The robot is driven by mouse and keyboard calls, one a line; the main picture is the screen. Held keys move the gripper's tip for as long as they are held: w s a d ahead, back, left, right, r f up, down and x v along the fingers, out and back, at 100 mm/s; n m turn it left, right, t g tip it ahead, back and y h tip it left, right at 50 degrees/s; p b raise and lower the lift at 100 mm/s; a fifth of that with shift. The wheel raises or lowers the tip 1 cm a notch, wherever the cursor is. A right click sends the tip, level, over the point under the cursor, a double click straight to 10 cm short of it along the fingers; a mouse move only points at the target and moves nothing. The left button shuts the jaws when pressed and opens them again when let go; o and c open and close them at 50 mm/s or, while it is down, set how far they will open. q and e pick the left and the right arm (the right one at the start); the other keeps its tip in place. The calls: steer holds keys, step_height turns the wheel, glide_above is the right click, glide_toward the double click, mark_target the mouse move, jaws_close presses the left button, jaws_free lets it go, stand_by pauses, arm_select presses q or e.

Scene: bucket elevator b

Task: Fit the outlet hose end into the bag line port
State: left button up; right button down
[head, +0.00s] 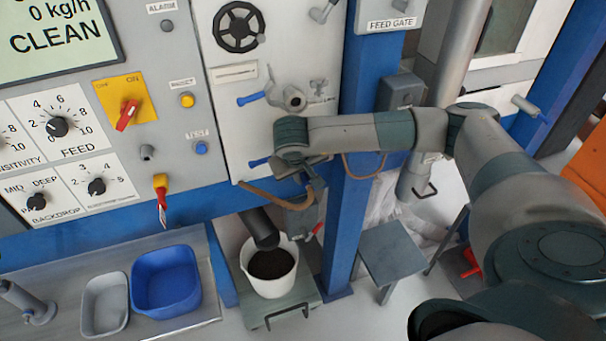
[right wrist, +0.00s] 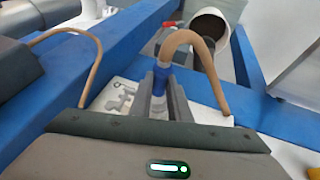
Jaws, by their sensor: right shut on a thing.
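My right gripper (head: 300,176) is in front of the white panel, below the panel fittings. In the right wrist view it is shut on the blue collar (right wrist: 160,80) at the hose end. The tan hose (right wrist: 182,38) arches up from the collar and bends down to the right; part of it shows in the head view (head: 308,202). A grey fitting with a round opening (head: 292,98) sits on the panel above the gripper, apart from the held end. It may be the bag line port; its label is too small to read. My left gripper is out of view.
Blue handles (head: 250,98) stick out left of the fitting. A blue post (head: 350,220) stands right of the panel, behind my right arm. Below are a white bucket (head: 270,284) of dark material, a dark spout (head: 260,228), a blue tub (head: 166,306) and a grey stool (head: 392,252).

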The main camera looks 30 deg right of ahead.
mark_target(309, 187)
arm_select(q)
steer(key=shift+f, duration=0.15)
arm_select(e)
steer(key=shift+s, duration=0.35)
stand_by(0.3)
arm_select(q)
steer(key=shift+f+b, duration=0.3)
steer(key=shift+b, duration=0.15)
arm_select(e)
steer(key=shift+s+a, duration=0.2)
steer(key=shift+s, duration=0.5)
steer(key=shift+s+a, duration=0.2)
steer(key=shift+s, duration=0.45)
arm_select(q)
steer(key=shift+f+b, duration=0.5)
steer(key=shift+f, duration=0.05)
arm_select(e)
steer(key=shift+s+a, duration=0.25)
steer(key=shift+s, duration=0.75)
steer(key=shift+s+a, duration=0.2)
steer(key=shift+s, duration=0.8)
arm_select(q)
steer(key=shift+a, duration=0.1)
